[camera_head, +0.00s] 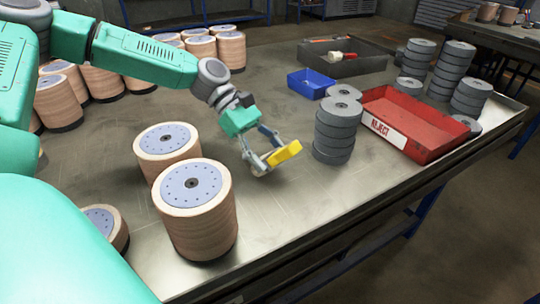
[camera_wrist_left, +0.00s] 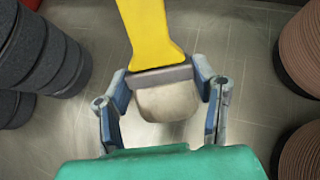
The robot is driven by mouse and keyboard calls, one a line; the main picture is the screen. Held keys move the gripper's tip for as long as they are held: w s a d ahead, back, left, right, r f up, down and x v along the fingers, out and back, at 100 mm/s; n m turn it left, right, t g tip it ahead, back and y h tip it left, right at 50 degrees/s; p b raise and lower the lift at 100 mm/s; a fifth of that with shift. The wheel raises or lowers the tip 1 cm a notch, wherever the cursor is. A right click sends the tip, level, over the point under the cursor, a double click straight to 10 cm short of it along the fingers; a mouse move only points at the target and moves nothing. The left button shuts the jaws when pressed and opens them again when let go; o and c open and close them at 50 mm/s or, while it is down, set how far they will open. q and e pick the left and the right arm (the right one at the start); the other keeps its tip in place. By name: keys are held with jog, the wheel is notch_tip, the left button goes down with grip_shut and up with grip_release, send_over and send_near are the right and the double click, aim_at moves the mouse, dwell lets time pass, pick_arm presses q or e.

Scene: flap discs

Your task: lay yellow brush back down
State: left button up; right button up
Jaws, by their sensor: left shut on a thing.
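My left gripper (camera_head: 262,152) is in the middle of the head view, low over the metal table between the wood-toned disc stacks and the grey disc stacks. It is shut on the yellow brush (camera_head: 284,153). In the left wrist view the yellow handle (camera_wrist_left: 147,30) points away from the gripper. The brush's metal band and pale bristles (camera_wrist_left: 166,103) are between the fingers (camera_wrist_left: 166,92). I cannot tell whether the brush touches the table. My right gripper is not in view.
Stacks of wood-toned discs (camera_head: 197,225) stand left of the gripper. A grey disc stack (camera_head: 336,130) stands close to its right. Behind are a red REJECT tray (camera_head: 440,156), a small blue bin (camera_head: 300,84) and a dark tray (camera_head: 372,66) holding a red-and-white brush (camera_head: 340,56).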

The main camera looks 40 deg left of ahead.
pick_arm(q)
jog(key=o, duration=1.4)
jog(key=shift+d+r, duration=0.1)
jog(key=shift+d, duration=0.15)
jog(key=shift+c, duration=0.2)
jog(key=shift+a, duration=0.1)
jog(key=shift+a+r, duration=0.15)
jog(key=shift+a, duration=0.1)
jog(key=v, duration=1.1)
jog(key=shift+a+r, duration=0.1)
